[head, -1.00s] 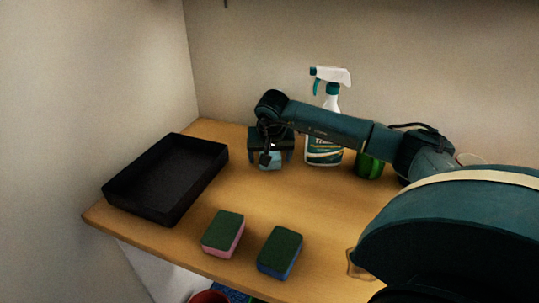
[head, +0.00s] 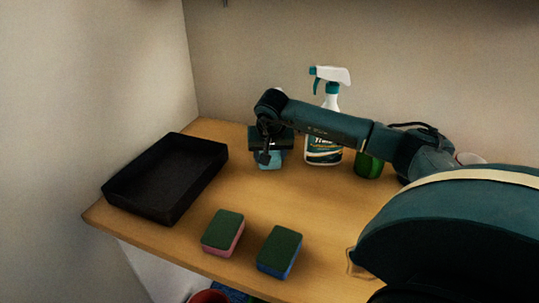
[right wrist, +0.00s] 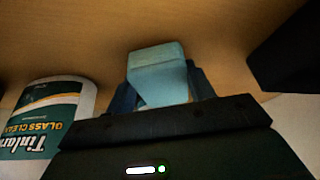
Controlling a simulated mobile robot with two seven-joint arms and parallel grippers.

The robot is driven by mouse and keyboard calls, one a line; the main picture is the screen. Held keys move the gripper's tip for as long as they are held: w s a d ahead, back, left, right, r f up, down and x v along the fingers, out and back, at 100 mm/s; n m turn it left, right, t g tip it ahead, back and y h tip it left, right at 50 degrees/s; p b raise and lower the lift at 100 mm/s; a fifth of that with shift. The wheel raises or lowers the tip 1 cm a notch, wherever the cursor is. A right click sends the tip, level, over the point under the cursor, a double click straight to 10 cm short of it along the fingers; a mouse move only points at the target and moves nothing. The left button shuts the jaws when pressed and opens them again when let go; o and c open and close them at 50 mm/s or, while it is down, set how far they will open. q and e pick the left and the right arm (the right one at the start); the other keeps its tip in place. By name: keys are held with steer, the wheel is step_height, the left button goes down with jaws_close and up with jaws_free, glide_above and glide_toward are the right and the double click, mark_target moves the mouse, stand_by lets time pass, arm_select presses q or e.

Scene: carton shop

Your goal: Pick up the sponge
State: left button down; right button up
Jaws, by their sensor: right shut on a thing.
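My right gripper (head: 268,158) reaches in from the right to the back of the table, left of the spray bottle. It is shut on a light blue block-shaped sponge (right wrist: 157,72), which sits between the fingers in the right wrist view. The head view shows only a small part of this sponge under the gripper. I cannot tell whether it touches the table. Two other sponges lie near the front edge: one green and pink (head: 223,232), one green and blue (head: 280,251). My left gripper is not in view.
A black tray (head: 150,207) stands at the left of the wooden table (head: 300,205). A spray bottle (head: 323,150) stands just right of my gripper, with a green object (head: 368,166) beside it. Walls close off the left and back. The table's middle is clear.

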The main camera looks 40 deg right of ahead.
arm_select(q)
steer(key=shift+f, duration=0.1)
arm_select(e)
steer(key=shift+r, duration=0.1)
steer(key=shift+a+r, duration=0.15)
steer(key=shift+r, duration=0.05)
step_height(320, 180, up, 6)
steer(key=shift+r+b, duration=0.25)
steer(key=shift+b, duration=0.2)
arm_select(q)
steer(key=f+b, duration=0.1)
steer(key=b, duration=0.1)
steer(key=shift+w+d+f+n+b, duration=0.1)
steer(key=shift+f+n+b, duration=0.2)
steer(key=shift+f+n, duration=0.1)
arm_select(e)
steer(key=s+a, duration=0.4)
steer(key=a, duration=0.4)
steer(key=s+a, duration=0.5)
steer(key=a, duration=0.4)
steer(key=shift+s+a, duration=0.15)
steer(key=shift+a, duration=0.1)
steer(key=shift+f, duration=0.1)
steer(key=o, duration=0.3)
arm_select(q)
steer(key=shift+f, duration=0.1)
arm_select(e)
steer(key=shift+c, duration=1.3)
